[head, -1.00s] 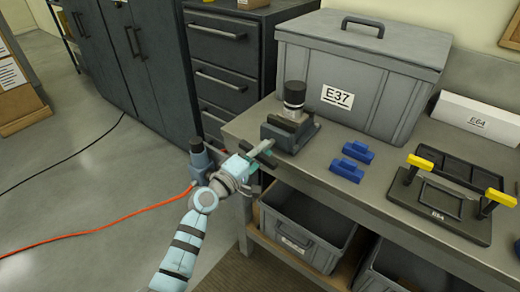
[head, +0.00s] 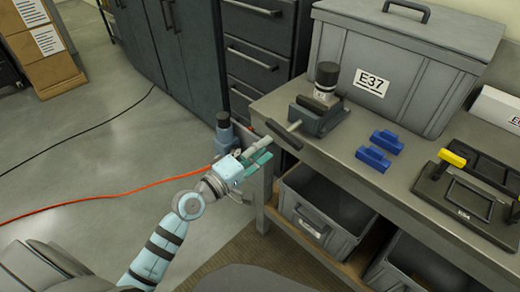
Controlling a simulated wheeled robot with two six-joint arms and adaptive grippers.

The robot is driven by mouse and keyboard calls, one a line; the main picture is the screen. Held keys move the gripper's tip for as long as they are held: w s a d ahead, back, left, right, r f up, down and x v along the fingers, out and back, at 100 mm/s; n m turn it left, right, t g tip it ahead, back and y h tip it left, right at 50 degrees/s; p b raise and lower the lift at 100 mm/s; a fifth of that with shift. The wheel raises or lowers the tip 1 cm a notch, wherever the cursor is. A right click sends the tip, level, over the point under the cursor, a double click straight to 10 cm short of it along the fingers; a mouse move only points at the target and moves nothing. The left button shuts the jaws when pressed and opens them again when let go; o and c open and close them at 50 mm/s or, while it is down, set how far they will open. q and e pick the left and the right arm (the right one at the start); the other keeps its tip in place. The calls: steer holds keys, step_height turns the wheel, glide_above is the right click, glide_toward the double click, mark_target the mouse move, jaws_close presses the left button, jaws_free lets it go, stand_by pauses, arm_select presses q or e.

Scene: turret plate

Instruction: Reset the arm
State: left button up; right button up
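My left arm comes in from the bottom left of the head view. Its gripper (head: 262,153) is in front of the bench's left front corner, below the vise (head: 319,117). Its two fingers look apart, with nothing visible between them. The gripper appears clear of the vise and its crossbar handle. A dark cylindrical part with a light band (head: 326,82) stands upright at the vise. My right gripper is not in view.
The bench (head: 345,170) carries two blue blocks (head: 373,158) (head: 387,142), a black fixture plate with yellow handles (head: 460,200) and a grey lidded bin marked E37 (head: 400,60). Grey open bins (head: 325,210) sit below. An orange cable (head: 120,194) crosses the open floor at left.

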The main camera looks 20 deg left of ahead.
arm_select(q)
steer(key=shift+s+a, duration=0.15)
steer(key=shift+s, duration=0.2)
steer(key=s+a+f+m+g+y, duration=0.2)
steer(key=s+a+f, duration=0.1)
steer(key=f, duration=0.8)
steer(key=s+a+f+m+g+y, duration=0.3)
steer(key=a+f, duration=0.1)
steer(key=f, duration=0.6)
steer(key=s+a+f+m+g+y, duration=0.2)
steer(key=s+a+f, duration=0.1)
steer(key=f, duration=0.8)
steer(key=s+f+m+g, duration=0.3)
steer(key=s+f+g, duration=0.1)
steer(key=s+f, duration=0.85)
steer(key=s+d+f+m+g, duration=0.1)
steer(key=s+f+g, duration=0.1)
steer(key=s, duration=0.8)
steer(key=s+d+f+m+g, duration=0.1)
steer(key=s+d+f+g, duration=0.1)
steer(key=s, duration=0.9)
steer(key=shift+s+f+y, duration=0.15)
steer(key=shift+f+y, duration=0.15)
steer(key=shift+f, duration=0.25)
